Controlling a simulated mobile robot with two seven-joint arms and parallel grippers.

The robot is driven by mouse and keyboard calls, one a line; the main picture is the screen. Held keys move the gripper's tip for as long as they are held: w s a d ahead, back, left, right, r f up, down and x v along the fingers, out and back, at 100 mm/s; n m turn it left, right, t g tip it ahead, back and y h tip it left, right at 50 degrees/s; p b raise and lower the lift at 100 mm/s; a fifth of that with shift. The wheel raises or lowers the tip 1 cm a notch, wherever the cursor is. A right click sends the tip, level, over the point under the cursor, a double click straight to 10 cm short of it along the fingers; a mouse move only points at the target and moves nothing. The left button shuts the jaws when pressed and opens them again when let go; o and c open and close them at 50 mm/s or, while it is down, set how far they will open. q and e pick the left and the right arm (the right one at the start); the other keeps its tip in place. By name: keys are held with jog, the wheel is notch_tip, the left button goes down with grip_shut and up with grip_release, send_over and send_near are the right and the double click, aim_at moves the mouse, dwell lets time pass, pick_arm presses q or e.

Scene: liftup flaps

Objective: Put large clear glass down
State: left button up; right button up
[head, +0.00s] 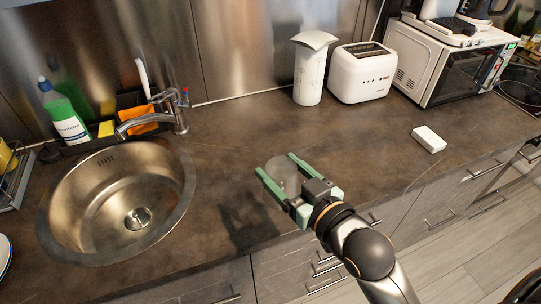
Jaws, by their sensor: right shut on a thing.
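A large clear glass (284,177) shows in the head view between the green fingers of my right gripper (282,172). The gripper is shut on the glass, which stays see-through and faint against the dark counter. The glass is over the front part of the brown countertop (230,140), right of the sink. A shadow of the gripper falls on the counter to the left of it. I cannot tell whether the glass base touches the counter. My left gripper is not in view.
The round metal sink (180,205) lies at left with a faucet (177,115) behind it. A paper roll (310,70), a white toaster (361,75) and a microwave (440,70) line the back. A small white box (428,139) lies at right. Counter around the gripper is clear.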

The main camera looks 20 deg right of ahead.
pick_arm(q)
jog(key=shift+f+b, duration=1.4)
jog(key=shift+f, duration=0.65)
pick_arm(e)
jog(key=shift+w+d+f, duration=0.15)
jog(key=shift+w+f, duration=3.05)
jog(key=shift+w, duration=0.15)
jog(key=shift+w+d+f, duration=0.15)
jog(key=shift+w+f, duration=3)
jog(key=shift+w, duration=0.15)
jog(key=shift+f, duration=0.1)
jog(key=o, duration=1.5)
jog(key=shift+f, duration=0.1)
jog(key=v, duration=1.2)
